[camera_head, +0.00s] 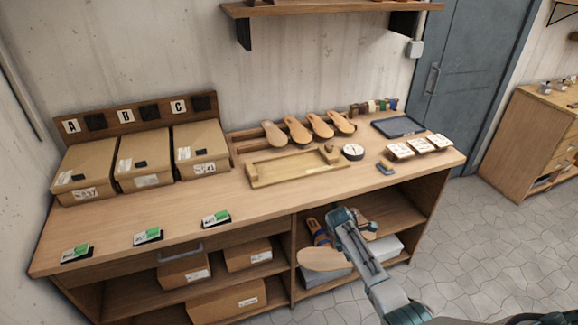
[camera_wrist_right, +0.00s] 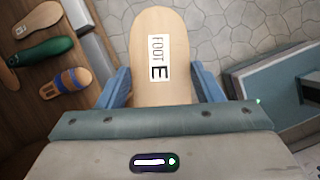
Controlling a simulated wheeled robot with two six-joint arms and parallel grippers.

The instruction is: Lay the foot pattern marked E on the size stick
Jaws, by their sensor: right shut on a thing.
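The foot pattern marked E (camera_wrist_right: 158,25) is a pale, rounded wooden sole shape with a white label in the right wrist view. My right gripper (camera_wrist_right: 162,85) is shut on it, with a blue finger on each side. In the head view the pattern (camera_head: 318,260) is held in front of the bench's open shelf, below the worktop. My left gripper is not in view.
Several foot-shaped pieces (camera_head: 297,130) stand in a rack behind the frame. A round white dial (camera_head: 352,152) and labelled white blocks (camera_head: 432,143) are to its right. Lidded boxes (camera_head: 201,148) stand left.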

